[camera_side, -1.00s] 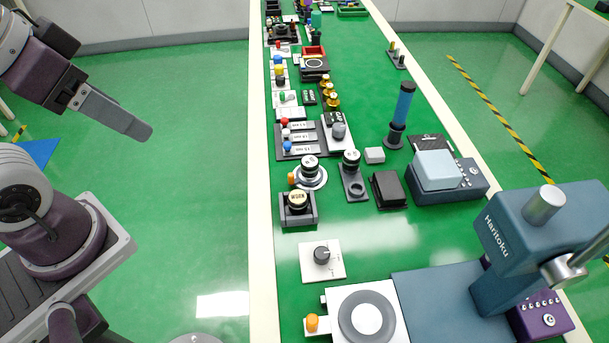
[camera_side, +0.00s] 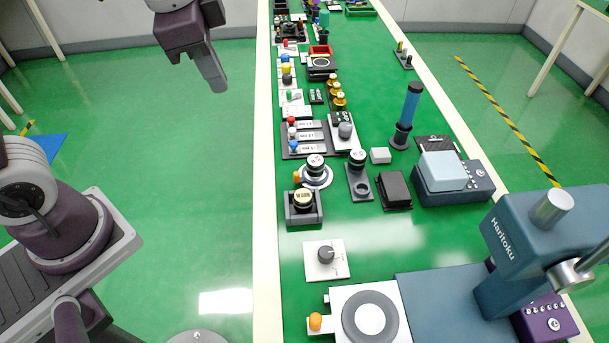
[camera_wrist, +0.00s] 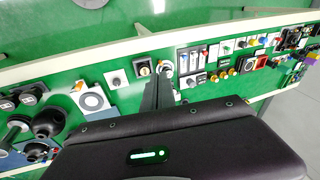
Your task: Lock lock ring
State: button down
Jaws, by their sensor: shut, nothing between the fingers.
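A pale silver ring (camera_side: 325,182) with an orange tab (camera_side: 297,178) lies around the base of a black knob with a light marked top (camera_side: 316,162), near the left edge of the green table. It looks like the lock ring, though no label on it is readable. My gripper (camera_side: 218,86) hangs in the air left of the table, well apart from the ring, with its fingers together and empty. In the wrist view the fingers (camera_wrist: 160,78) point towards the ring area (camera_wrist: 167,66) and partly cover it.
A boxed knob (camera_side: 303,202) stands just in front of the ring, and a similar knob on a grey plate (camera_side: 359,178) to its right. A grey ring on a white plate (camera_side: 345,312) with an orange knob sits nearer. The blue Haritoku machine (camera_side: 515,235) rises at right. Air above the left edge is free.

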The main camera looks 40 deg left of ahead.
jog(key=w+d+f+m+g, duration=0.1)
jog(key=w+d+f+m, duration=0.1)
jog(key=w+f+m, duration=0.2)
jog(key=w+d+f+m+y, duration=0.1)
jog(key=w+d+f+m, duration=0.2)
jog(key=f, duration=0.7)
jog(key=w+d+f+m+g+y, duration=0.1)
jog(key=w+d+f+m, duration=0.2)
jog(key=w+f, duration=0.3)
jog(key=shift+f+m+g, duration=0.3)
jog(key=shift+f+m, duration=0.25)
jog(key=shift+m, duration=0.35)
jog(key=x, duration=1)
